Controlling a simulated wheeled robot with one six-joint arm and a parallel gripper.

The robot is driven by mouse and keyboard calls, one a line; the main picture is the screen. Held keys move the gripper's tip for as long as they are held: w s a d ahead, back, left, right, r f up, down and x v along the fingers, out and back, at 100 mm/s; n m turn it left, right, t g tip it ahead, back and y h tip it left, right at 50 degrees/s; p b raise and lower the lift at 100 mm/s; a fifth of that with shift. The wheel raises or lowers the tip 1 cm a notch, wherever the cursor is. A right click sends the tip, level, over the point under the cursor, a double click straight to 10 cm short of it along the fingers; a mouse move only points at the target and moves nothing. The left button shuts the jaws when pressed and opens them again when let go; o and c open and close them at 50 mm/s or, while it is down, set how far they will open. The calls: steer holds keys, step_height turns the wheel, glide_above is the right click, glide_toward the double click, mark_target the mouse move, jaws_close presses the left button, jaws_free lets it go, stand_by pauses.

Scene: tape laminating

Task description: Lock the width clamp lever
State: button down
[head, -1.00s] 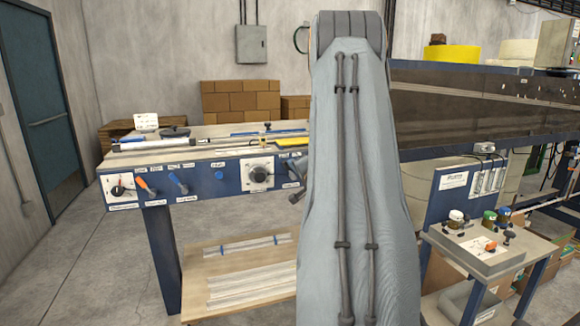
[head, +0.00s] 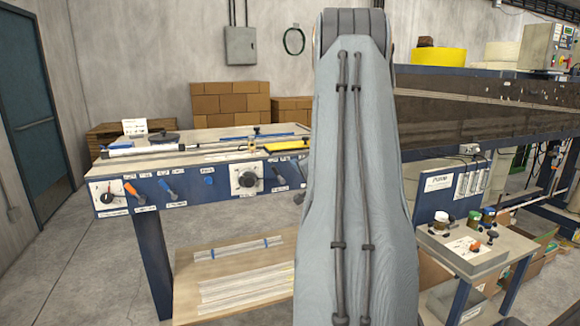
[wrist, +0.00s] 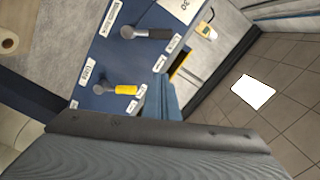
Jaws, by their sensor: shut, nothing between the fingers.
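Levers sit on the blue front panel (head: 225,190) of the bench. In the head view I see an orange-handled lever (head: 131,188) at the left and a blue-handled lever (head: 168,188) beside it. In the wrist view there is a dark-handled lever (wrist: 147,33) and a yellow-handled lever (wrist: 116,89), both with small labels. The labels are too small to tell which is the width clamp lever. My gripper (wrist: 162,98) seems to be the blue-grey piece beside the yellow handle, shut and apparently empty. My arm hides the panel's right part in the head view.
A round dial (head: 246,180) sits mid-panel. A wooden lower shelf (head: 215,265) with strips is under the bench. A small side table (head: 463,252) with bottles stands right, and a long dark machine (head: 480,105) behind. Floor at left is clear.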

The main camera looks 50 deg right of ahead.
steer(key=b+v, duration=0.1)
steer(key=v, duration=0.6)
steer(key=shift+s+a+b, duration=0.2)
steer(key=shift+a+b, duration=0.1)
steer(key=shift+b, duration=0.05)
